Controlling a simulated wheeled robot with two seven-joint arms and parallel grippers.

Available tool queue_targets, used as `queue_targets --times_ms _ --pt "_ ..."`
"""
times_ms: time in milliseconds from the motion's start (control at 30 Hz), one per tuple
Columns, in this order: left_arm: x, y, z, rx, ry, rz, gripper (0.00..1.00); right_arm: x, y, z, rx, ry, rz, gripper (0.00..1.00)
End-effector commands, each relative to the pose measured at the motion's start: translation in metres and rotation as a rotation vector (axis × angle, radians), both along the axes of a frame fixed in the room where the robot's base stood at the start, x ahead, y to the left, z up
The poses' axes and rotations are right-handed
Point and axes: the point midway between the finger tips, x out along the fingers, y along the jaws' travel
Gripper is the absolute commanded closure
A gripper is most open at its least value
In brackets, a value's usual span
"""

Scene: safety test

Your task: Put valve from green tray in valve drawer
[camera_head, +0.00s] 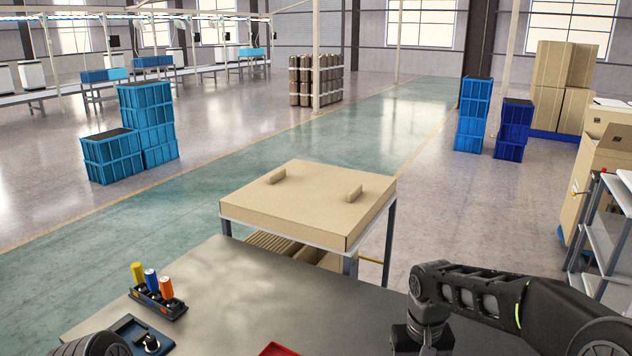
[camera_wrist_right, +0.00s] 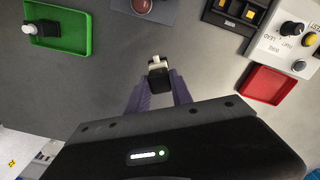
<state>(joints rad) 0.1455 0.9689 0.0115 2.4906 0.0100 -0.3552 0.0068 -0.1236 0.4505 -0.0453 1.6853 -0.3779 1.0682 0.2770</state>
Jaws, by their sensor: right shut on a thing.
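In the right wrist view my right gripper (camera_wrist_right: 158,88) has its two purple fingers shut on a small black part with a pale end (camera_wrist_right: 158,74), which looks like a valve. It is held over the grey table. The green tray (camera_wrist_right: 72,48) lies at the upper left, apart from the gripper. A similar black part with a white knob (camera_wrist_right: 43,28) lies in that tray. My right arm's wrist is at the lower right of the head view, its fingers out of sight. No valve drawer can be made out. My left gripper is not in view.
A red tray (camera_wrist_right: 268,84) and a white panel with knobs (camera_wrist_right: 290,40) lie to the right in the wrist view. In the head view a tool holder (camera_head: 158,300) stands at the table's left. A cardboard box (camera_head: 308,203) stands beyond the table. The mid-table is clear.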

Motion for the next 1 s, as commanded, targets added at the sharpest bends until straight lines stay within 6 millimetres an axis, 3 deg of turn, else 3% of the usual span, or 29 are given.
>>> queue_targets --times_ms 133,433,500,700,1000 --pt "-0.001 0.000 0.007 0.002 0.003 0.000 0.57 0.001 0.000 0.018 0.001 -0.003 0.001 1.00" --pt "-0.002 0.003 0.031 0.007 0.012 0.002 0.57 0.001 0.001 0.079 0.001 -0.003 0.000 1.00" --pt "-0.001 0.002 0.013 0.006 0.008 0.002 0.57 0.000 0.000 0.045 0.000 0.004 0.000 1.00" --pt "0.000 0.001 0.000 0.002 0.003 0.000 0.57 0.000 0.001 0.007 0.000 0.001 0.001 1.00" --pt "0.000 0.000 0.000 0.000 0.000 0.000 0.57 0.000 0.000 0.000 0.001 -0.001 0.000 1.00"
